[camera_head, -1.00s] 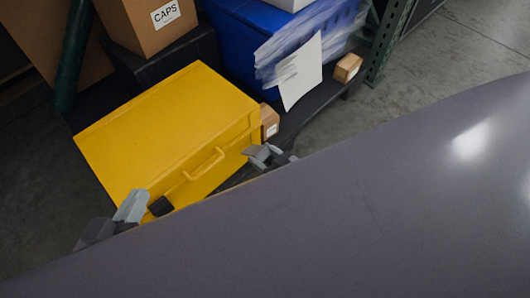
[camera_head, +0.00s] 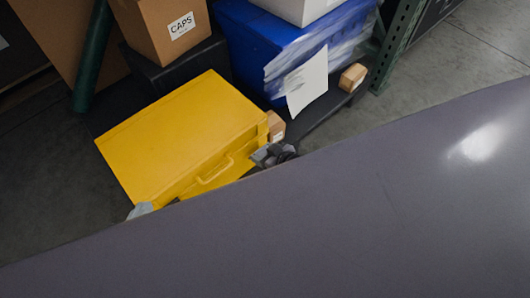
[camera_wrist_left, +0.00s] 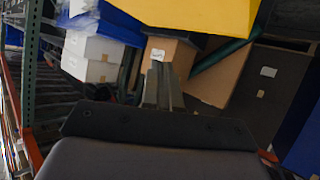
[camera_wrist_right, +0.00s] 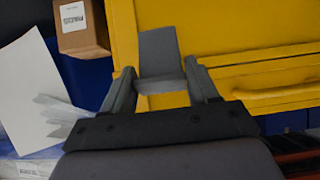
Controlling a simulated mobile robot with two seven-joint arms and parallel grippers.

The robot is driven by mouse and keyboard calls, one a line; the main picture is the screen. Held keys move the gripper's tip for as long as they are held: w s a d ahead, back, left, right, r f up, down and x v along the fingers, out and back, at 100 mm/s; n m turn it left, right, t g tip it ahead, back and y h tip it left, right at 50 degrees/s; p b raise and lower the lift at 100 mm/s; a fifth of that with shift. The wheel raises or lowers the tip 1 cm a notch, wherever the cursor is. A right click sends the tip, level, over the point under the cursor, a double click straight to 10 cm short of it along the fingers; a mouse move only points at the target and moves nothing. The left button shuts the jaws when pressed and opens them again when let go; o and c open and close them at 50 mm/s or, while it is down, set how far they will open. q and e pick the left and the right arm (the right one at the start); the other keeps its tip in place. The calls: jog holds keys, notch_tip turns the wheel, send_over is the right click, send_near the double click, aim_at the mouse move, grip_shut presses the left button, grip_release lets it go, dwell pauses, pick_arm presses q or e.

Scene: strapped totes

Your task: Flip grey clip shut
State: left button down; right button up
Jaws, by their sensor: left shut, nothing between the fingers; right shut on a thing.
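The yellow case (camera_head: 185,135) lies closed on a dark pallet, its handle (camera_head: 215,170) on the near side. The grey clip (camera_wrist_right: 160,58) shows at the case's front in the right wrist view. My right gripper (camera_wrist_right: 163,80) is shut on this clip, near the case's right end; it also shows in the head view (camera_head: 270,155). My left gripper (camera_head: 140,210) is at the case's near left corner, mostly hidden behind my own grey body. In the left wrist view its fingers (camera_wrist_left: 158,85) are together and empty, with the yellow case (camera_wrist_left: 205,12) at the top edge.
A blue tote (camera_head: 270,50) with clear wrap and a white sheet (camera_head: 307,82) stands behind the case. A small carton (camera_head: 275,127) sits by the case's right end, another (camera_head: 352,77) further right. A carton marked CAPS (camera_head: 165,30) is at the back. Open floor lies at right.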

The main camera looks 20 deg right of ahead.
jog(key=o, duration=1.4)
pick_arm(q)
jog(key=shift+r, duration=0.1)
pick_arm(e)
jog(key=shift+r, duration=0.1)
jog(key=shift+s+d+r+p, duration=0.1)
jog(key=shift+s+r+p, duration=0.15)
jog(key=shift+p, duration=0.2)
jog(key=p+v, duration=0.4)
jog(key=v, duration=0.1)
pick_arm(q)
jog(key=shift+g+y, duration=0.4)
jog(key=shift+y, duration=0.4)
jog(key=a, duration=0.1)
jog(key=s+a, duration=0.1)
jog(key=a, duration=0.1)
jog(key=shift+s+a+f+p, duration=0.25)
jog(key=shift+a+f+p, duration=0.05)
jog(key=shift+a+f, duration=0.1)
pick_arm(e)
jog(key=shift+s+d+r, duration=0.25)
jog(key=shift+s+r, duration=0.05)
jog(key=shift+s, duration=0.25)
